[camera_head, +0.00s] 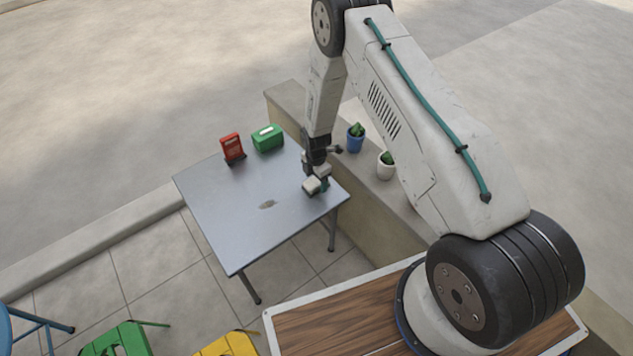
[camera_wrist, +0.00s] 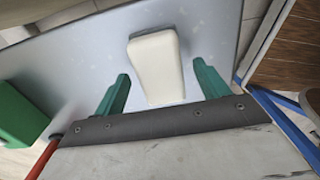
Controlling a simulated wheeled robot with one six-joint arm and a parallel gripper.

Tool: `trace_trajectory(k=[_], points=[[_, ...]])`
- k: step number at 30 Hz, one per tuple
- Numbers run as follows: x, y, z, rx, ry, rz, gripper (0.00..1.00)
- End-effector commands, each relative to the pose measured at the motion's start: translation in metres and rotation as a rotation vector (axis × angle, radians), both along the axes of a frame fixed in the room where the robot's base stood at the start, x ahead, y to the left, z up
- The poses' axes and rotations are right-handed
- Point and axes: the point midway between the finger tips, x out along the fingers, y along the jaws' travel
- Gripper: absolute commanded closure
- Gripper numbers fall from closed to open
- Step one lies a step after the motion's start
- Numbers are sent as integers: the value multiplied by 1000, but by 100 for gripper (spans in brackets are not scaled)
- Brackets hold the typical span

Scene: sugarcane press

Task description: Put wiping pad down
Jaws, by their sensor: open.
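The wiping pad is a cream-white block. In the wrist view the wiping pad (camera_wrist: 157,66) lies on the grey table (camera_wrist: 60,70), between and just beyond my gripper's two green fingers. In the head view the pad (camera_head: 311,185) is near the right corner of the table (camera_head: 235,215), below my gripper (camera_head: 322,184). My gripper (camera_wrist: 160,88) is open, with a visible gap between each finger and the pad. The contact between pad and table is partly hidden by my gripper in the head view.
A red box (camera_head: 231,146) on a dark stand and a green box (camera_head: 267,138) stand at the table's back. A dark smudge (camera_head: 267,204) marks the tabletop. A low wall with potted cacti (camera_head: 355,138) borders the right side. Green (camera_head: 118,340) and yellow (camera_head: 228,345) stools stand in front.

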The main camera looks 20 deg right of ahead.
Motion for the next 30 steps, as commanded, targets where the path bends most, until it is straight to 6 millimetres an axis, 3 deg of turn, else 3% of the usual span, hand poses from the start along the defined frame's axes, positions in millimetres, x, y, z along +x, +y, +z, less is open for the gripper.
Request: trace_trajectory(k=[6, 12, 24, 26, 30], points=[[0, 0, 50, 0, -3, 0, 26], [1, 0, 86, 0, -3, 0, 26], [1, 0, 112, 0, -4, -18, 26], [2, -1, 128, 1, -9, -49, 26], [0, -3, 197, 4, -24, -198, 26]])
